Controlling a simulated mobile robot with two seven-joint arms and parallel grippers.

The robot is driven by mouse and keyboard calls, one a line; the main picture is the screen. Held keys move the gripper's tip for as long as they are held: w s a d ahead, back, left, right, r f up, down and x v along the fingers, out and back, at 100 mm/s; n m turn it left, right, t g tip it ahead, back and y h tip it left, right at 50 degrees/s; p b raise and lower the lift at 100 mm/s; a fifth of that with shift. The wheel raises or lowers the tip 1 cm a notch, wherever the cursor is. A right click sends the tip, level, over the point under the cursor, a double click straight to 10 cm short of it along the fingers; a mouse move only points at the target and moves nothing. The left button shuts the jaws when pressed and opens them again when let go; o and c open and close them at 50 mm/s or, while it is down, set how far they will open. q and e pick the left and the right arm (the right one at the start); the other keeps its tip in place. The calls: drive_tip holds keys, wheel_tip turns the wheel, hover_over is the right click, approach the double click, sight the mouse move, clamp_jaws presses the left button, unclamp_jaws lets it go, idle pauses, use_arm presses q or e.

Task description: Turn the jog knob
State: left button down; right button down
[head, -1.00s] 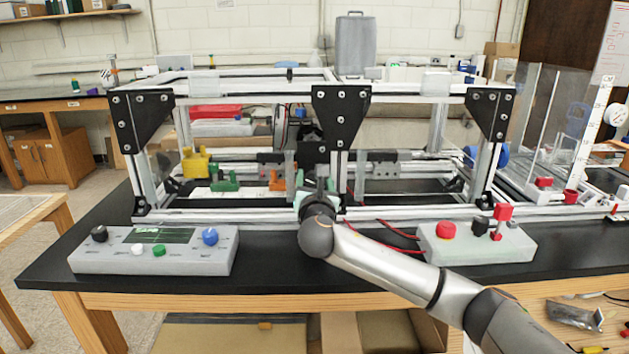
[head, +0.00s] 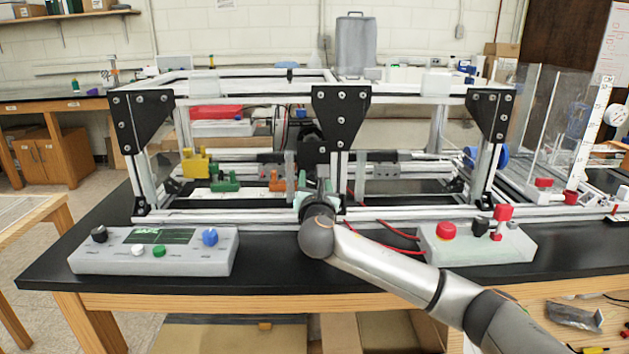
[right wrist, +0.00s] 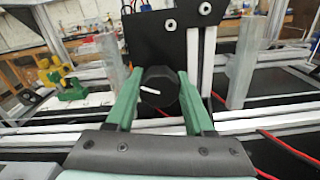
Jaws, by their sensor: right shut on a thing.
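The jog knob (right wrist: 159,92) is black and faceted, with a short white mark on its face that slants down to the right. It sits on the front of the frame, below a black corner plate (right wrist: 160,30). My right gripper (right wrist: 158,78) has green fingers, one on each side of the knob, and is shut on it. In the head view my right gripper (head: 317,187) is at the frame's middle post, and the wrist hides the knob there. My left gripper is not in view.
A grey control box (head: 120,262) with knobs and a screen stands at the left. Another box (head: 480,252) with red and black controls stands at the right. Red cables (head: 400,234) run from behind my wrist to it.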

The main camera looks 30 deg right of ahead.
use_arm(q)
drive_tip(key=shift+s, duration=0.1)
use_arm(e)
drive_tip(key=shift+m, duration=0.3)
drive_tip(key=m+p, duration=0.1)
drive_tip(key=m, duration=0.1)
drive_tip(key=shift+m, duration=0.4)
drive_tip(key=m, duration=0.4)
drive_tip(key=shift+f+m+p, duration=0.2)
drive_tip(key=shift+m+p, duration=0.1)
drive_tip(key=shift+p, duration=0.05)
drive_tip(key=m, duration=0.4)
drive_tip(key=shift+s+f, duration=0.1)
drive_tip(key=m, duration=0.3)
drive_tip(key=shift+d+m, duration=0.1)
drive_tip(key=shift+m, duration=0.3)
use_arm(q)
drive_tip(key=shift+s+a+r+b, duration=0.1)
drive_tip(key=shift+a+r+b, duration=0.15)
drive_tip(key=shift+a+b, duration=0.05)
use_arm(e)
drive_tip(key=shift+m, duration=0.3)
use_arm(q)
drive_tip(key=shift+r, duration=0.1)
use_arm(e)
drive_tip(key=c, duration=0.6)
unclamp_jaws()
